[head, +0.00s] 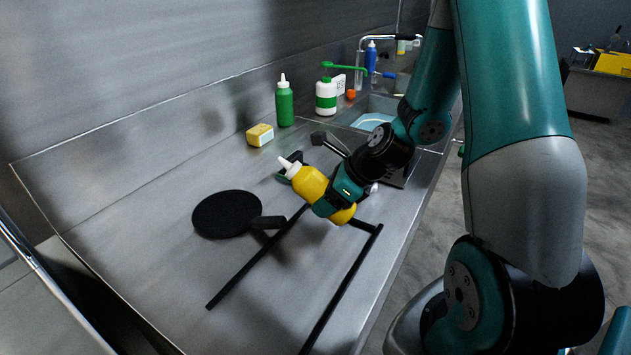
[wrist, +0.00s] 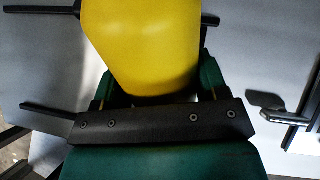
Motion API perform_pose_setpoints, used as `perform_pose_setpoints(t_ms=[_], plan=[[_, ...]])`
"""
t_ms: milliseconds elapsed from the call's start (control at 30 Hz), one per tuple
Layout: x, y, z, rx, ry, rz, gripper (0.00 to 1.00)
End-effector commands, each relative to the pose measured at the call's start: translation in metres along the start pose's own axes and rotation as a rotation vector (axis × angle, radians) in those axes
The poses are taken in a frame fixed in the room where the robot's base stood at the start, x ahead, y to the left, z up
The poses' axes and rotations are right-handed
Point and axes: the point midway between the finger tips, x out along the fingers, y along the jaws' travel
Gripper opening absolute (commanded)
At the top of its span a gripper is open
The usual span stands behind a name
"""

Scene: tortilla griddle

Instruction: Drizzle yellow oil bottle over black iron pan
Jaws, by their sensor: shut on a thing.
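The yellow oil bottle (head: 312,184) has a white nozzle and is tilted, with the nozzle toward the upper left. My gripper (head: 334,200) is shut on it and holds it above the steel counter. In the wrist view the yellow bottle (wrist: 142,45) fills the space between the fingers of my gripper (wrist: 155,85); its nozzle is out of that view. The black iron pan (head: 226,213) lies flat on the counter, left of the bottle and apart from it. Its short handle (head: 268,222) points right, toward the bottle.
A black bar frame (head: 258,258) lies in front of the pan. A sponge (head: 260,135), a green bottle (head: 284,104) and a white-green pump bottle (head: 326,96) stand along the back wall. A sink (head: 368,112) is at the back right. The counter left of the pan is clear.

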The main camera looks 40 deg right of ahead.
Motion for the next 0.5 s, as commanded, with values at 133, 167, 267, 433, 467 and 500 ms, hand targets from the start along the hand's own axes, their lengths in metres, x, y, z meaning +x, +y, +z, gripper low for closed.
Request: perform_pose_setpoints(t_ms=[133, 167, 267, 433, 467, 500], plan=[[-0.016, 0.000, -0.005, -0.005, 0.142, 0.000, 0.10], [-0.018, 0.000, -0.007, -0.005, 0.170, -0.001, 0.10], [-0.021, 0.000, -0.006, -0.007, 0.255, 0.001, 0.10], [-0.028, 0.000, -0.006, -0.006, 0.411, -0.001, 0.10], [-0.029, 0.001, -0.006, -0.007, 0.441, 0.002, 0.10], [-0.031, 0.001, -0.006, -0.006, 0.481, 0.002, 0.10]])
